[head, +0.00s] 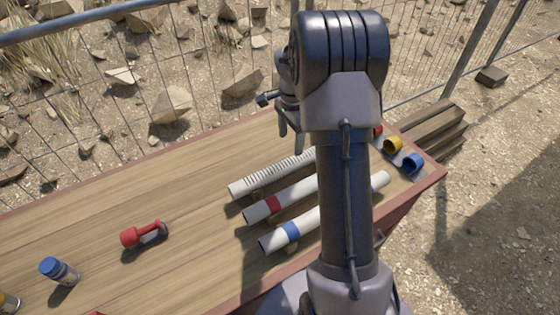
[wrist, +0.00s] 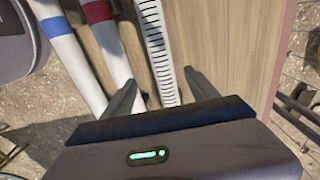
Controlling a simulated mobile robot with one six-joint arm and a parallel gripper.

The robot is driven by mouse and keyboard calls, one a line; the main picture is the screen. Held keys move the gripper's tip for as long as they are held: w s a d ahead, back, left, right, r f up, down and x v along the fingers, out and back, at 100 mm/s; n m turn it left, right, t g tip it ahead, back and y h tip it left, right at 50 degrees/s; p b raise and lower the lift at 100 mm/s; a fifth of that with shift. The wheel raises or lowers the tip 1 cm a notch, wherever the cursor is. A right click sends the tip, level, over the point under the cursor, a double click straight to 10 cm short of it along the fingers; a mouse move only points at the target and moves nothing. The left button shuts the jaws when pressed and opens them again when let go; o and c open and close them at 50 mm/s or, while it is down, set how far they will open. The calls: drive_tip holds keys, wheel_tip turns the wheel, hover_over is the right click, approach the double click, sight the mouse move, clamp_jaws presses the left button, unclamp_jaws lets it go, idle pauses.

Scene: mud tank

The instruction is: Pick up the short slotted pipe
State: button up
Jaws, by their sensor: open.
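The slotted pipe (head: 270,175) is white with a row of dark slots. It lies on the wooden table, leftmost and farthest back of the white pipes in the head view, its right end hidden behind my arm. It also shows in the wrist view (wrist: 155,45), running down between my finger tips. My gripper (head: 290,140) is open and empty over the far side of the table. In the wrist view its fingers (wrist: 162,92) stand one on each side of the slotted pipe. I cannot tell how far above it they are.
Beside it lie a red-banded pipe (head: 292,197) and a blue-banded pipe (head: 303,228) on wooden supports. A red-handled tool (head: 130,237) and a blue-capped bottle (head: 58,272) stand left. Yellow and blue rings (head: 412,162) sit right. A wire fence runs behind the table (head: 190,205).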

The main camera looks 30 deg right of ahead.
sight(288, 162)
wheel_tip(288, 162, down, 7)
drive_tip(key=shift+f+b, duration=0.2)
drive_tip(key=shift+b, duration=0.85)
wheel_tip(288, 162, down, 5)
drive_tip(key=b, duration=0.2)
drive_tip(key=shift+w+a+f+b, duration=0.15)
drive_tip(key=shift+b, duration=0.25)
clamp_jaws()
